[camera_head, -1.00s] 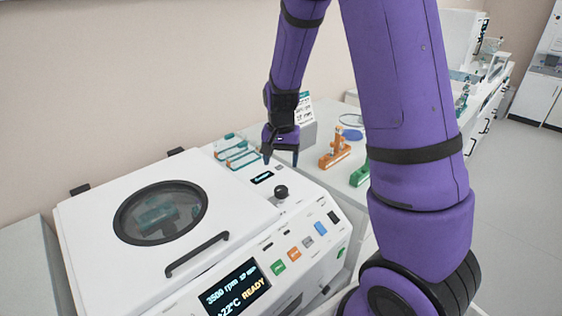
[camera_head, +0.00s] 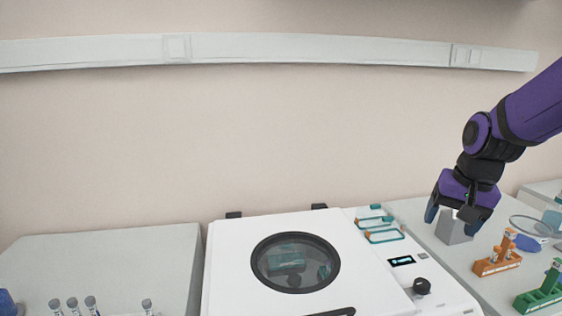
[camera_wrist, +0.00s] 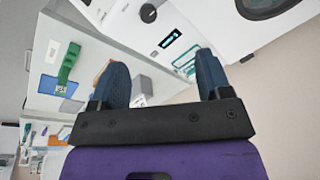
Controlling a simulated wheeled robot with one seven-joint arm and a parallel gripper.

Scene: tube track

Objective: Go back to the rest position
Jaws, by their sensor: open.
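My gripper (camera_head: 458,217) is at the right in the head view, on the purple arm, pointing down above the bench to the right of the centrifuge. It is open and empty. In the wrist view its two dark blue fingers (camera_wrist: 163,84) stand wide apart with nothing between them. The white centrifuge (camera_head: 225,262) has its lid shut; a teal part shows through the round window (camera_head: 295,262). A grey block (camera_head: 452,232) stands on the bench behind the gripper and is partly hidden by it.
An orange rack (camera_head: 497,262) and a green rack (camera_head: 540,292) stand on the bench at the right. Several capped tubes (camera_head: 72,304) show at the lower left. The wall above is clear except for a trunking strip (camera_head: 310,48).

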